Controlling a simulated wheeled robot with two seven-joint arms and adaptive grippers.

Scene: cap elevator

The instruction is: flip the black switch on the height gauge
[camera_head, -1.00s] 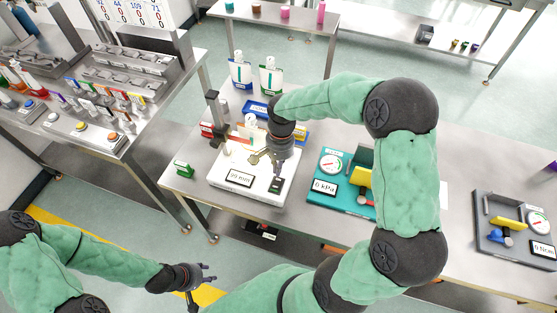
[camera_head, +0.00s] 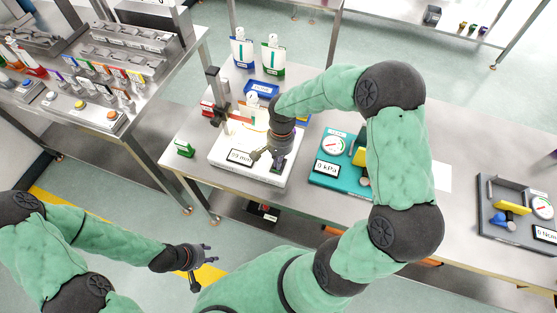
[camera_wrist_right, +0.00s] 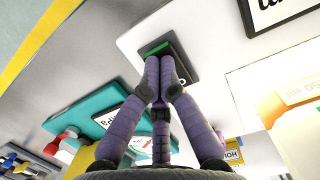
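The height gauge has a white base (camera_head: 222,155) with a mm display (camera_head: 240,157) and a dark upright post (camera_head: 214,92), on the middle table. Its black switch (camera_wrist_right: 153,47), with a green strip, shows at the fingertips in the right wrist view. In the head view the switch is largely hidden by the fingers. My right gripper (camera_wrist_right: 160,66) has its purple fingers drawn together, tips at the switch's edge; contact is unclear. Nothing shows between them. My left gripper (camera_head: 204,266) is empty, fingers spread, off the table's front edge.
A teal pressure gauge box (camera_head: 318,181) stands right of the height gauge, close to my right arm. A grey gauge box (camera_head: 494,224) is farther right. White-and-blue (camera_head: 242,50) and white-and-green (camera_head: 272,58) pouches stand behind.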

